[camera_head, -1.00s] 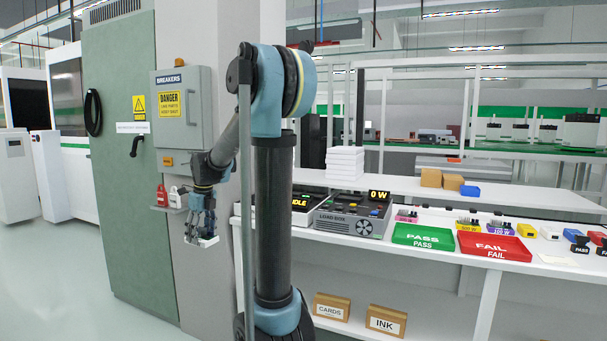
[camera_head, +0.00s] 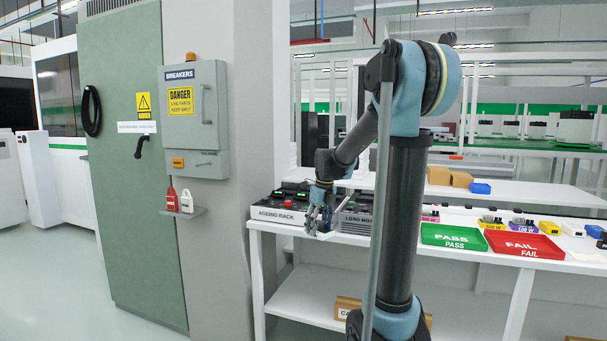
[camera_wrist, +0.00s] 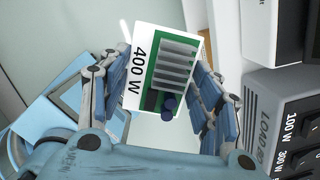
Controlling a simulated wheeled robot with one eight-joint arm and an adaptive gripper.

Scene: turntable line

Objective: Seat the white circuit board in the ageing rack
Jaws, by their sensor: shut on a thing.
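The white circuit board (camera_wrist: 141,68) is labelled 400 W and carries a green area with grey fins and dark round parts. In the wrist view my gripper (camera_wrist: 165,75) is shut on it, fingers at its two sides. In the head view my gripper (camera_head: 318,217) is at the bench's front edge, between the ageing rack (camera_head: 276,214) and the load box, with a small pale bit of the board (camera_head: 326,234) below the fingers. The ageing rack is a dark-topped box with a light front label. My gripper and arm partly cover its right side; its slots are not clear.
The load box (camera_head: 355,222) stands right of the ageing rack and shows in the wrist view (camera_wrist: 262,120). Green PASS (camera_head: 455,236) and red FAIL (camera_head: 522,245) trays lie farther right on the bench (camera_head: 470,262). The breaker cabinet (camera_head: 195,105) is left; open floor lies before it.

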